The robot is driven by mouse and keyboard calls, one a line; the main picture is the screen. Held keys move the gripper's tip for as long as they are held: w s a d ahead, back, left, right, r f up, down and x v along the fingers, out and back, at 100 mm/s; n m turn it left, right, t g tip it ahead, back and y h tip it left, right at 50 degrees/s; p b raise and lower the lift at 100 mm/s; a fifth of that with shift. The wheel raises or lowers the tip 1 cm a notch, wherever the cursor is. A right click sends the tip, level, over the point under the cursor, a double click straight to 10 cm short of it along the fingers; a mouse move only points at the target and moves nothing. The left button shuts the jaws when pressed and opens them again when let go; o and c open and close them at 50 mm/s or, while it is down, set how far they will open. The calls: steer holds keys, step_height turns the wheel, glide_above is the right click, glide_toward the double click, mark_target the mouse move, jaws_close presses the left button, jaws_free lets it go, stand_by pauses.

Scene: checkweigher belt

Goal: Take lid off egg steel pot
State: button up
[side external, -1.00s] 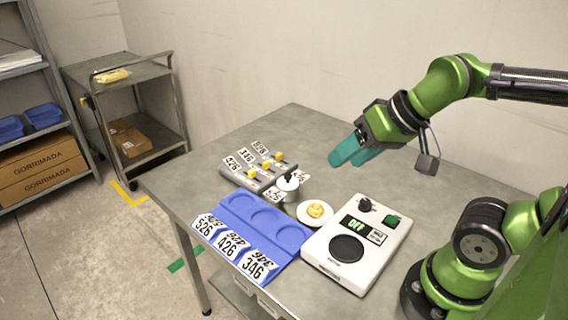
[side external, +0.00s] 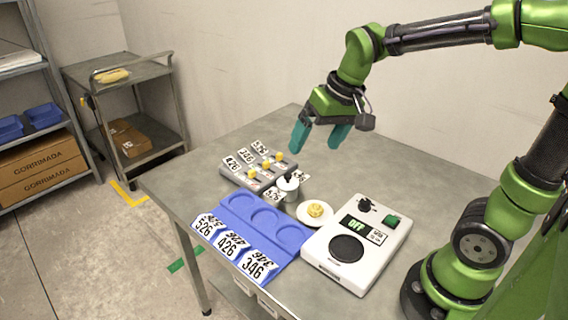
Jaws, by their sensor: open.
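A small steel pot (side external: 291,194) stands on the table behind the blue tray, with number cards beside it. Its lid (side external: 288,183) with a dark knob is on top. My gripper (side external: 318,146) is open and empty, with teal fingers pointing down. It is in the air above and slightly right of the pot in the picture, apart from it. Any egg inside the pot is hidden.
A blue tray (side external: 236,203) with round recesses and number cards lies in front. A grey slider panel (side external: 240,180) with yellow knobs is behind left. A white plate (side external: 302,219) holds a yellow item (side external: 316,210). A white device (side external: 323,268) reading OFF stands right.

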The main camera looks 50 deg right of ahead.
steer(key=w+d+f+n+g+h, duration=0.1)
steer(key=w+d+f+g, duration=0.25)
steer(key=w, duration=0.65)
glide_above(289, 175)
steer(key=shift+n, duration=0.4)
steer(key=f, duration=0.9)
steer(key=shift+s+a+f, duration=0.15)
steer(key=shift+a+f, duration=0.1)
steer(key=shift+d+f, duration=0.15)
steer(key=shift+f, duration=2.6)
steer(key=c, duration=1.1)
steer(key=shift+r, duration=0.1)
